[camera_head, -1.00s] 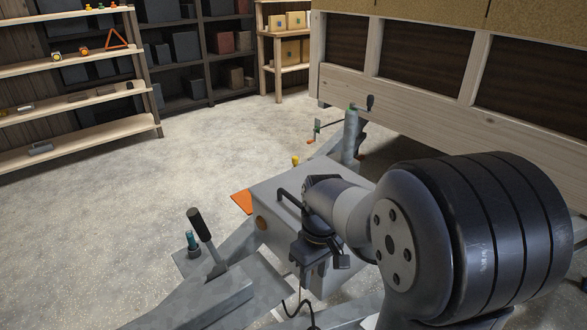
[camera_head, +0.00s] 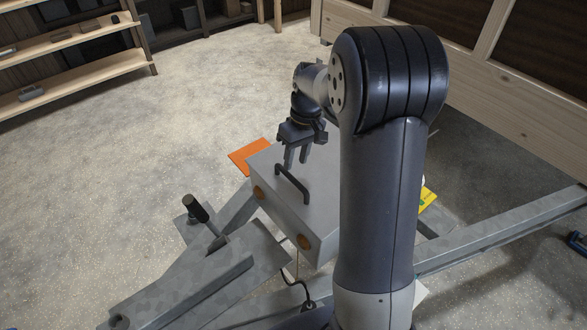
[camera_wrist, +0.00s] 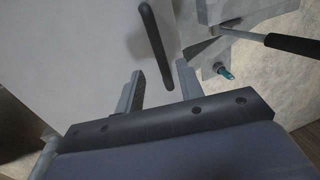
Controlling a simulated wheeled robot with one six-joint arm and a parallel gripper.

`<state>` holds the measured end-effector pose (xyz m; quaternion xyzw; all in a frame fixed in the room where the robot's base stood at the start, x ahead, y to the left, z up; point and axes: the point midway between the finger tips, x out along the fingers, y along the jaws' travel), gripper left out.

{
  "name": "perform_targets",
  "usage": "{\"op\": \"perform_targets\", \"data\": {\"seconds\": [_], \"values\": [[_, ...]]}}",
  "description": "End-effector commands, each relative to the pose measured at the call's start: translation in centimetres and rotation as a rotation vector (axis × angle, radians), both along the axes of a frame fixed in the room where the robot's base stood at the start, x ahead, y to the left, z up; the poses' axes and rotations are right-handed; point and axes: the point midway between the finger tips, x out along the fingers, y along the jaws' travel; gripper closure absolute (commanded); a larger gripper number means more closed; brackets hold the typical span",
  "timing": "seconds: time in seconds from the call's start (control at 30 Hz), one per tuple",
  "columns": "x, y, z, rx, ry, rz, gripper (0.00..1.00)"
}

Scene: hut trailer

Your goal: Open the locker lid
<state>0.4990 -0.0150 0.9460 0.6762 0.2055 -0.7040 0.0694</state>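The locker (camera_head: 280,215) is a grey box on the trailer drawbar, with round orange reflectors on its front face. Its lid (camera_head: 322,195) is down and looks shut. A black bar handle (camera_head: 292,185) stands on the lid; it also shows in the wrist view (camera_wrist: 153,40). My gripper (camera_head: 296,160) points down over the lid, close to the handle's far end. In the wrist view its two fingers (camera_wrist: 160,72) are apart, with the handle's near end showing between them. I cannot tell if they touch it. My arm hides the locker's right side.
A lever with a black grip (camera_head: 197,208) rises from the drawbar in front of the locker. An orange plate (camera_head: 250,155) lies behind it at left. A wooden trailer wall (camera_head: 510,95) stands at right. The floor at left is clear.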

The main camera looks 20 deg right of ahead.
Motion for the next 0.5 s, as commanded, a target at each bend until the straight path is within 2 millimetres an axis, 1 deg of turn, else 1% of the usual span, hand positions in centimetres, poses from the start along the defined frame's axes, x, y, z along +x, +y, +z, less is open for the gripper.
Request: {"op": "perform_targets", "data": {"seconds": [0.03, 0.2, 0.33, 0.5], "values": [[-0.2, 0.2, -1.1, 0.001, 0.006, 0.001, 0.64], [-0.3, 0.6, -3.5, 0.0, 0.002, -0.001, 0.64], [-0.4, 0.8, -4.6, 0.0, 0.001, -0.001, 0.64], [-0.4, 0.9, -4.9, 0.0, 0.0, -0.001, 0.64]]}}
